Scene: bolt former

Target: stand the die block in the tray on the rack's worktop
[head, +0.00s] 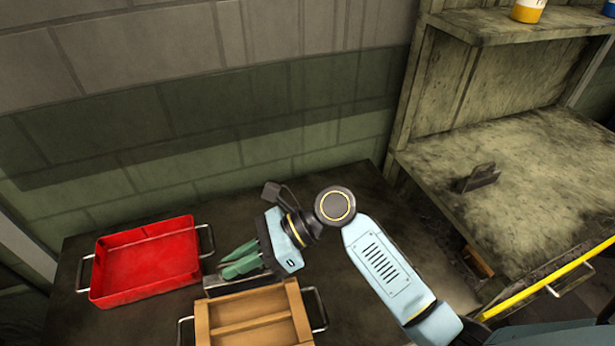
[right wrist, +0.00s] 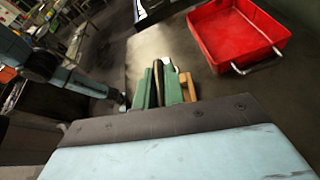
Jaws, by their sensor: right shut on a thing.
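My right gripper (head: 238,266), with green fingers, is shut on a dark grey block, seemingly the die block (head: 220,284), at the back edge of the wooden tray (head: 292,300). The fingers hide much of the block, and I cannot tell whether it touches the tray. In the right wrist view the dark block (right wrist: 158,76) shows as a narrow strip between the fingers (right wrist: 160,88). The rack's worktop (head: 540,160) is at the right in the head view. My left gripper is not in view.
A red tray (head: 146,262) with wire handles stands left of the wooden tray on the dark table (head: 345,290). A small dark metal piece (head: 480,178) stands on the worktop. A yellow bar (head: 555,275) runs along the rack's front. Much of the worktop is clear.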

